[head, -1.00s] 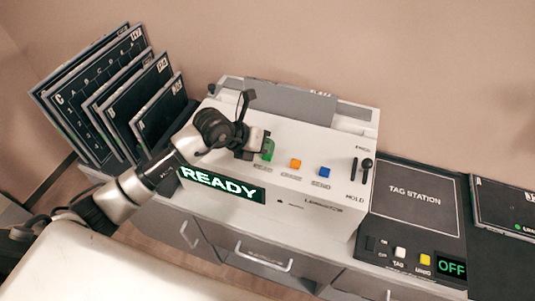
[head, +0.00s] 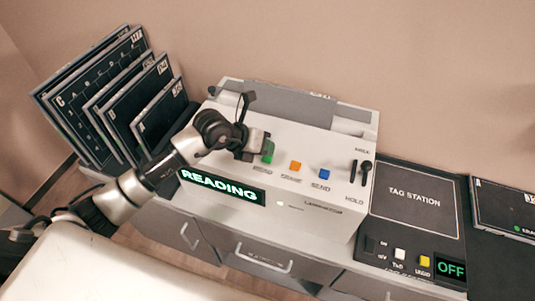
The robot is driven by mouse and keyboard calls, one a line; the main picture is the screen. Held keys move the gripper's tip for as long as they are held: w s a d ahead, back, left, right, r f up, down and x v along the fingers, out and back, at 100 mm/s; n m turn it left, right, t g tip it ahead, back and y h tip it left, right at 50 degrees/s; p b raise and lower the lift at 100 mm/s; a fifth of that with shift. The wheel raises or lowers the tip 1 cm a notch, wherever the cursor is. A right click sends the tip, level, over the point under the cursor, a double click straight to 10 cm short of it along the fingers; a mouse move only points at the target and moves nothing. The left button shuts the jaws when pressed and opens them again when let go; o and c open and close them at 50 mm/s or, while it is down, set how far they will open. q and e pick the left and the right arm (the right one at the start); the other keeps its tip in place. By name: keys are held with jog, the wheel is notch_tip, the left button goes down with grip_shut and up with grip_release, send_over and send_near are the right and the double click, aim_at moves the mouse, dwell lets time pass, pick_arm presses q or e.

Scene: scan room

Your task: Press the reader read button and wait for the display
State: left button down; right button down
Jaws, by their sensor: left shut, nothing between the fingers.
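The reader (head: 320,143) is a white box on the counter. Its front display (head: 222,188) shows "READING" in green letters. On its top are a green button (head: 268,152), an orange button (head: 295,166) and a blue button (head: 324,174). My left gripper (head: 262,148) is shut and empty, with its fingertips at the green button. They partly cover it, and I cannot tell whether they touch it. My right gripper is not in view.
A black tag station (head: 415,212) stands right of the reader, with white and yellow buttons and a display reading "OFF" (head: 451,269). Several dark panels (head: 110,95) stand in a rack at left. Another dark panel (head: 505,208) lies at the right edge.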

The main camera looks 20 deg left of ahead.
pick_arm(q)
jog(key=shift+r, duration=0.5)
jog(key=shift+r, duration=0.1)
notch_tip(320, 180, up, 5)
jog(key=p, duration=0.4)
dwell(0.7)
